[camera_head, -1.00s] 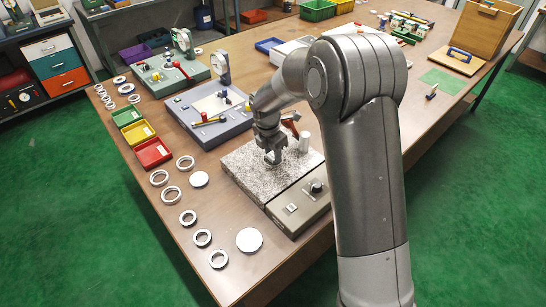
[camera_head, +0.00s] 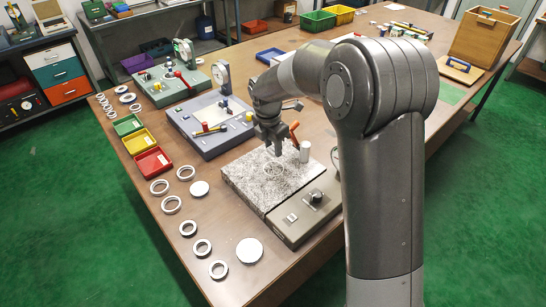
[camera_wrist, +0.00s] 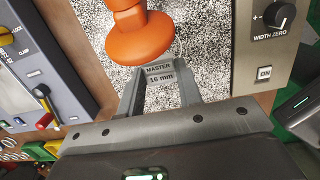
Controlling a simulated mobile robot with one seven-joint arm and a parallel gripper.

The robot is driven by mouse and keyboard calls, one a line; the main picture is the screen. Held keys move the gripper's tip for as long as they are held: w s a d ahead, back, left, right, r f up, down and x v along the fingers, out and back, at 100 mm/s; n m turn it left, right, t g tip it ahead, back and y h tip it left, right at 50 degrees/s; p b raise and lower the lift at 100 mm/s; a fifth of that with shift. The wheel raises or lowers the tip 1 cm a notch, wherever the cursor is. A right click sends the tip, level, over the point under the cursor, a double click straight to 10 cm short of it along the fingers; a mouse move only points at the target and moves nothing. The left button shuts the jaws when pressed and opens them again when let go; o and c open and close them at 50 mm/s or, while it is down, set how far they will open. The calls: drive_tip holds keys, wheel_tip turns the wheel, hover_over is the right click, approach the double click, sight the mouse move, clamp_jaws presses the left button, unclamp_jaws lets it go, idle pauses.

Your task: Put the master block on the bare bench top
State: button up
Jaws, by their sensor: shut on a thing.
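The master block (camera_wrist: 160,73) is a grey piece marked "MASTER 16 mm" in the wrist view. It sits between the fingers of my gripper (camera_wrist: 160,88), which is shut on it. In the head view my gripper (camera_head: 271,150) points down above the speckled stone plate (camera_head: 245,187). The block cannot be made out clearly there. The bare brown bench top (camera_head: 222,222) shows to the left of and in front of the plate.
A control box (camera_head: 306,212) adjoins the plate. Several rings and discs, including a large disc (camera_head: 249,250), lie left. A red tray (camera_head: 153,162) and blue-grey fixture (camera_head: 205,145) stand beyond.

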drive_tip(key=shift+s+a+r, duration=0.15)
drive_tip(key=shift+s+r, duration=0.35)
drive_tip(key=shift+r, duration=0.15)
drive_tip(key=shift+s+a+r, duration=0.15)
drive_tip(key=shift+s+r, duration=0.3)
drive_tip(key=shift+r, duration=0.15)
drive_tip(key=s+f, duration=0.1)
drive_tip(key=s, duration=0.3)
drive_tip(key=s+a+f, duration=0.1)
drive_tip(key=s, duration=0.4)
drive_tip(key=s+f, duration=0.1)
drive_tip(key=s, duration=0.4)
drive_tip(key=shift+a+f, duration=0.15)
drive_tip(key=shift+a, duration=0.05)
hover_over(225, 220)
wheel_tip(225, 220, down, 7)
drive_tip(key=shift+s+r, duration=0.1)
drive_tip(key=shift+s, duration=0.05)
drive_tip(key=shift+a+f, duration=0.15)
drive_tip(key=shift+f, duration=2)
drive_tip(key=shift+f, duration=0.1)
drive_tip(key=o, duration=1)
